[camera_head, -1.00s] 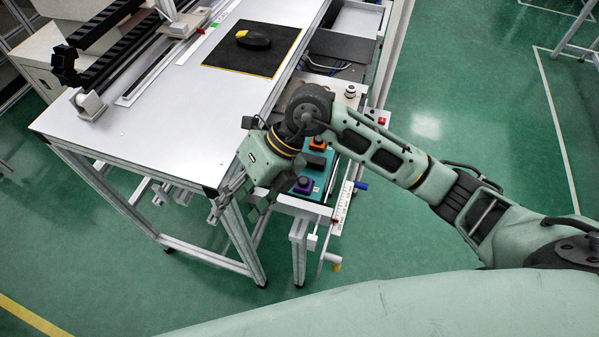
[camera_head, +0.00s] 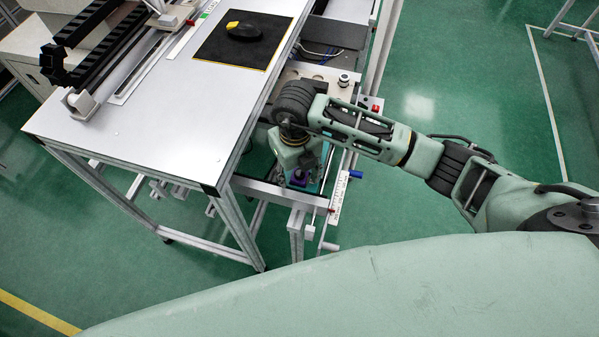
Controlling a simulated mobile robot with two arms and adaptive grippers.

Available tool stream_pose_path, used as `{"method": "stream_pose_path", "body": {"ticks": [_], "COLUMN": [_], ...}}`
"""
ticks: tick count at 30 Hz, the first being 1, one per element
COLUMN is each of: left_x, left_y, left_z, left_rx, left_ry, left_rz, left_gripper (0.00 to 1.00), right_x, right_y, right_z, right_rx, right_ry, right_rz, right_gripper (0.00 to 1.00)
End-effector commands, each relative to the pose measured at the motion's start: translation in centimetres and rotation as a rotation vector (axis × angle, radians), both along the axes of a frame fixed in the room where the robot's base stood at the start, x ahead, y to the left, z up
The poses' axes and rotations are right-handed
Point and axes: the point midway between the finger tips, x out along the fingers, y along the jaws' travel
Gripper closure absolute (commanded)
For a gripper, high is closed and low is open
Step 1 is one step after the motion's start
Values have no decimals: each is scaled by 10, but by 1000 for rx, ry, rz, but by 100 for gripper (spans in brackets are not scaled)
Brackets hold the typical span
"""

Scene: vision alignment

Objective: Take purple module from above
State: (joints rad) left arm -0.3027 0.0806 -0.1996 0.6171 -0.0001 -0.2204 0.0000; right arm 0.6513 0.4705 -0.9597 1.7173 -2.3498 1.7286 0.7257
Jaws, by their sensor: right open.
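The purple module (camera_head: 299,177) sits on a green tray (camera_head: 324,172) in the low bench beside the white table. Only part of it shows, because my right gripper (camera_head: 297,176) covers it from above. My right gripper is open and points down over the module; I cannot tell whether the fingers are around it or still above it. My left gripper is not in view.
The white table (camera_head: 150,110) stands close on the left, with a black mat (camera_head: 225,55) and a yellow-black mouse-like object (camera_head: 243,30) on it. A metal rail (camera_head: 270,193) and a labelled strip (camera_head: 339,197) border the tray. Green floor lies open to the right.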

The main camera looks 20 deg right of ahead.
Motion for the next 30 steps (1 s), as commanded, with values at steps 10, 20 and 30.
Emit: {"method": "stream_pose_path", "body": {"ticks": [10, 20, 30], "left_x": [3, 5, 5], "left_y": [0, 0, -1], "left_z": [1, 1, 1], "left_rx": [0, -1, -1], "left_ry": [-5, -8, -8], "left_rz": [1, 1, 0], "left_gripper": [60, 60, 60], "right_x": [0, 0, 0], "right_y": [0, 0, 0], "right_z": [-3, -3, -3], "right_rx": [1, 1, 1], "right_ry": [-1, -1, -2], "right_rz": [1, 1, 1], "right_gripper": [57, 86, 96]}}
